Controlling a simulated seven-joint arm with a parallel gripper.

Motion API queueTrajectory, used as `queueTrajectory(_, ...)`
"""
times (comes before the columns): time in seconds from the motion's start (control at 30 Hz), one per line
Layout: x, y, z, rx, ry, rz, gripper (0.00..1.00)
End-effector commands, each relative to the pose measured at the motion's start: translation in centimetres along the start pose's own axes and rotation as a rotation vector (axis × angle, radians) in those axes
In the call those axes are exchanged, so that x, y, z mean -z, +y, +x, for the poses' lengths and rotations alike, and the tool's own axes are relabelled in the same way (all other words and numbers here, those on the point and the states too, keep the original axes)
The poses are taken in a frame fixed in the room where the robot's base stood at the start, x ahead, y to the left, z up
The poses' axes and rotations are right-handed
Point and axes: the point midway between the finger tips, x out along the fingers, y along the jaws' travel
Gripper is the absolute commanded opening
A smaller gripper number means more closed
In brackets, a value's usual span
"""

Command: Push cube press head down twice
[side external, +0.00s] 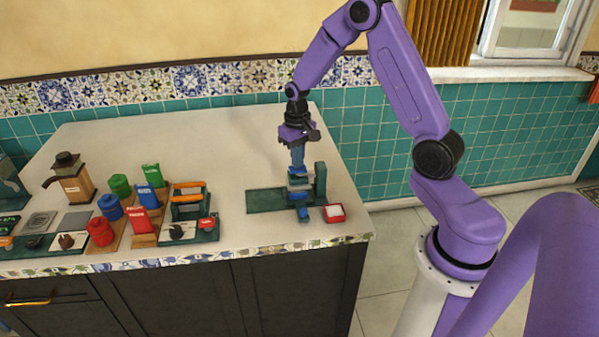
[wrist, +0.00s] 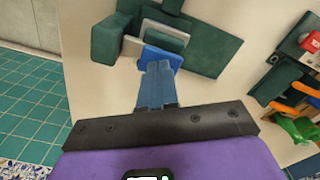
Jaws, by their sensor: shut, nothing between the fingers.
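The cube press is a dark green stand with a blue head (side external: 299,178) at the right part of the counter. Its green base plate (side external: 262,201) extends to the left, and a blue piece sticks out at its front. My gripper (side external: 298,168) points down, directly over the blue head, with its fingers shut and empty. In the wrist view the blue fingertips (wrist: 158,72) lie over the blue head (wrist: 162,58) of the press and seem to touch it or nearly so; I cannot tell which. The fingers hide part of the head.
A small red tray (side external: 334,213) with white contents stands right of the press, near the counter's front edge. Red, blue and green canisters, boxes, a grinder (side external: 70,178) and a green rack (side external: 188,204) fill the left side. The counter behind the press is clear.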

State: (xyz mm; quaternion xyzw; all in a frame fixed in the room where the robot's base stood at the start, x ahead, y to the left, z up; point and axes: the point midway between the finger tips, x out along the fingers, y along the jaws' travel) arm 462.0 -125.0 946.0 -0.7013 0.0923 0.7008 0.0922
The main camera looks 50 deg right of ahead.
Motion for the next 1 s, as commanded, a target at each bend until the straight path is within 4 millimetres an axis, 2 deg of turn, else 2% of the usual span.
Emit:
queueTrajectory(0.6, -0.1, 0.0, 1.9, 0.000, -0.001, 0.000, 0.00)
queueTrajectory(0.87, -0.1, 0.0, 1.8, 0.000, -0.001, 0.000, 0.00)
queueTrajectory(1.0, -0.1, 0.0, 1.1, 0.000, -0.001, 0.000, 0.00)
